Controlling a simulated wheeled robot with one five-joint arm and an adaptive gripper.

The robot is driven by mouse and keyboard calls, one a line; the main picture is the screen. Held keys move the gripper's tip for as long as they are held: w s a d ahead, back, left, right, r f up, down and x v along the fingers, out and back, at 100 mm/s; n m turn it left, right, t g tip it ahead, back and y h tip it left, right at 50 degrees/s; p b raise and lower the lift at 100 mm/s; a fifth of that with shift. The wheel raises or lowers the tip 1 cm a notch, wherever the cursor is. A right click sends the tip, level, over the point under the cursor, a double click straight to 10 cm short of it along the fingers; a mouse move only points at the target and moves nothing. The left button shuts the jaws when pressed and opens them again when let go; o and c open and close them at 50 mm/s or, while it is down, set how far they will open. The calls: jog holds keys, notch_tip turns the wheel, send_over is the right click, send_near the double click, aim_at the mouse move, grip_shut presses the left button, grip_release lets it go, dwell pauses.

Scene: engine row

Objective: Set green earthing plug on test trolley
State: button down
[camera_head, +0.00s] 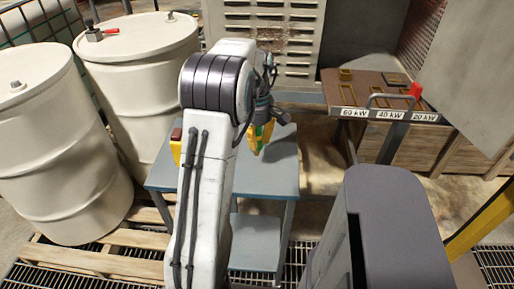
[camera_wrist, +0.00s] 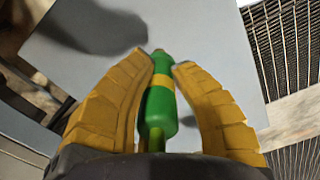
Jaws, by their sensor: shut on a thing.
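The green earthing plug (camera_wrist: 158,108) has a yellow band and a brownish tip. My gripper (camera_wrist: 163,60) has its two yellow fingers shut around it in the wrist view, with the tip pointing away from the camera. In the head view my gripper (camera_head: 260,143) is in front of the blue-grey top of a two-level table (camera_head: 282,178), and a bit of the green plug (camera_head: 267,131) shows there. The wrist view shows a plain grey surface (camera_wrist: 215,50) beyond the plug. I cannot tell whether the plug touches it. My arm hides part of the tabletop.
A small yellow thing with a dark red top (camera_head: 176,146) is partly hidden by my arm. White drums (camera_head: 140,75) stand on a wooden pallet (camera_head: 90,258) at left. At right is a brown-topped unit (camera_head: 365,90) with kW labels, a handle and a red part.

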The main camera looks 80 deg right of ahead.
aim_at(257, 149)
jog(key=shift+f+p, duration=0.8)
jog(key=shift+f, duration=1.05)
jog(key=shift+f, duration=0.1)
jog(key=c, duration=1.2)
grip_release()
